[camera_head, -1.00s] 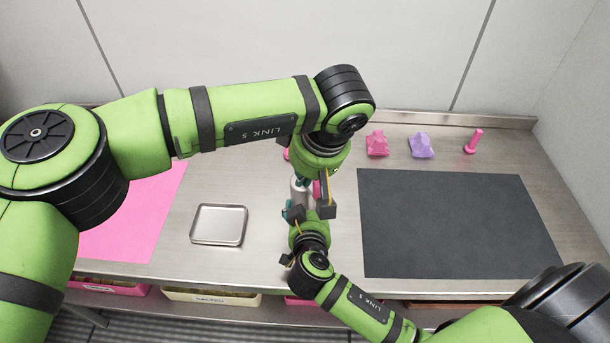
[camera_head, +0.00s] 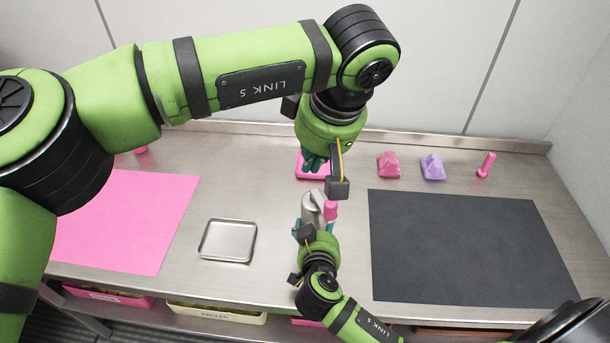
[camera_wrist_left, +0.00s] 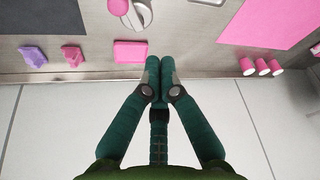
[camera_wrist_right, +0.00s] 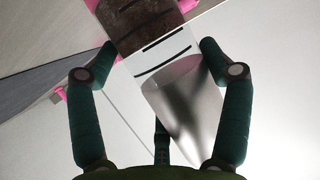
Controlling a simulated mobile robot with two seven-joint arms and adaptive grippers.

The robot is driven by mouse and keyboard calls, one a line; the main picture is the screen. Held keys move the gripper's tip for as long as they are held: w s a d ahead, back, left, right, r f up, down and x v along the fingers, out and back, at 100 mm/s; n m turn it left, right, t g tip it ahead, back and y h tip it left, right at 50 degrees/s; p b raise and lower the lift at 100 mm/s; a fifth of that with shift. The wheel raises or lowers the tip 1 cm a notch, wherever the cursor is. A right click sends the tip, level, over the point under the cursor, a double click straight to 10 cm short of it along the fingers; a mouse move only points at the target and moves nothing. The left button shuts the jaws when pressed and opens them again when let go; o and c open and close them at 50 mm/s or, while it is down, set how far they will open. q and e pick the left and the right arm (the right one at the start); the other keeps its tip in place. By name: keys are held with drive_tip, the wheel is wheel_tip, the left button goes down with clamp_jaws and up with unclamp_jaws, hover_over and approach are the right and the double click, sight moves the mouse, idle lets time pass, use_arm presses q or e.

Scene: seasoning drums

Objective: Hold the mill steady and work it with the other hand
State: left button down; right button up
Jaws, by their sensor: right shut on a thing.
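The mill (camera_head: 313,208) is a steel cylinder near the middle of the bench. In the right wrist view the mill (camera_wrist_right: 180,95) has a shiny steel part, a pale band with dark bars and a brown speckled section. My right gripper (camera_head: 306,232) is shut around it; its fingers (camera_wrist_right: 160,48) lie on either side.
A pink flat block (camera_head: 301,168) lies behind the left fingers. A metal tray (camera_head: 228,241) and pink mat (camera_head: 125,225) are at left, a dark mat (camera_head: 460,250) at right.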

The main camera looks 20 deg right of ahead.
use_arm(q)
drive_tip(key=shift+r, duration=0.25)
idle(0.3)
drive_tip(key=n+g+h, duration=0.5)
drive_tip(key=n+g, duration=0.1)
approach(325, 217)
wheel_tip(325, 217, up, 2)
drive_tip(key=w+a, duration=0.2)
drive_tip(key=a, duration=0.1)
drive_tip(key=w+a+f+n+g+h, duration=0.1)
drive_tip(key=w+a+n+g+h, duration=0.1)
drive_tip(key=w+a+n+h, duration=0.3)
drive_tip(key=shift+m+y, duration=0.3)
drive_tip(key=shift+y, duration=0.2)
drive_tip(key=s+x, duration=0.1)
drive_tip(key=x, duration=0.3)
drive_tip(key=r+x, duration=0.1)
drive_tip(key=x, duration=0.3)
drive_tip(key=s+x, duration=0.1)
drive_tip(key=x, duration=0.3)
drive_tip(key=shift+s+d, duration=0.4)
drive_tip(key=shift+s, duration=0.05)
